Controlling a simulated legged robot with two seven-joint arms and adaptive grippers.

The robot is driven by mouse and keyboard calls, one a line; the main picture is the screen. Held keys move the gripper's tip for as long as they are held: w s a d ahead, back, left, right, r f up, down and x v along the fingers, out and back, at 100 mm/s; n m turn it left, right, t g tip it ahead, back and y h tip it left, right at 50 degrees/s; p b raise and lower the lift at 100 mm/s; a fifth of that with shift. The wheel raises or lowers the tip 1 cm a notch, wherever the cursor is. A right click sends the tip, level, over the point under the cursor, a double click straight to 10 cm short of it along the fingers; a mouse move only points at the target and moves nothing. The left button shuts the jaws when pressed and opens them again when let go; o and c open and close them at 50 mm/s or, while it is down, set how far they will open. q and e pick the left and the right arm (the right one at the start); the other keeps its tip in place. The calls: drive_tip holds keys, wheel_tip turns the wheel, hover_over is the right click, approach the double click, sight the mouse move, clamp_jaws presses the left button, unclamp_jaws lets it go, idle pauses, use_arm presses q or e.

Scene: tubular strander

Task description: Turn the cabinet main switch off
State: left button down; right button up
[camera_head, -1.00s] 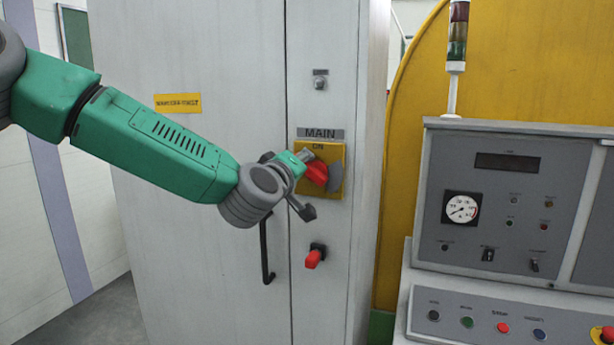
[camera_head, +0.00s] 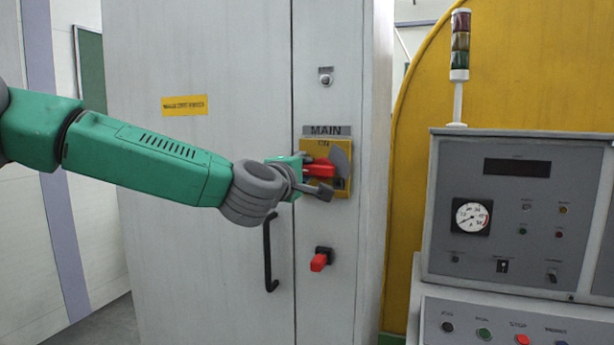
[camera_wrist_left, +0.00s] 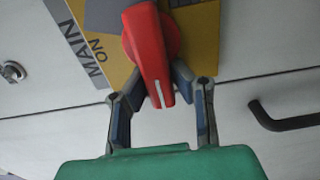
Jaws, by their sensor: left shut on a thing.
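The main switch is a red handle (camera_head: 320,168) on a yellow plate (camera_head: 341,185) under a MAIN label on the grey cabinet (camera_head: 220,60). In the head view the handle lies roughly sideways, its end toward my gripper. My left gripper (camera_head: 318,177) reaches it from the left and is shut on the handle. In the left wrist view the red handle (camera_wrist_left: 150,60), with a white line on it, sits between the two fingers (camera_wrist_left: 158,95). The word ON shows on the plate. My right gripper is not in view.
A second, smaller red switch (camera_head: 320,260) sits lower on the cabinet. A black door handle (camera_head: 269,255) hangs below my left wrist. A control console (camera_head: 510,230) with a gauge and buttons stands at the right, with a signal tower (camera_head: 460,45) above it.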

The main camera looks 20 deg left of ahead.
use_arm(q)
drive_tip(key=shift+f, duration=0.5)
drive_tip(key=c, duration=1.4)
unclamp_jaws()
drive_tip(key=shift+s, duration=0.1)
drive_tip(key=shift+a+r, duration=0.2)
drive_tip(key=shift+r, duration=0.05)
drive_tip(key=shift+s, duration=0.15)
drive_tip(key=s, duration=1.1)
drive_tip(key=shift+s+a, duration=0.3)
drive_tip(key=shift+s, duration=0.05)
drive_tip(key=shift+f, duration=0.1)
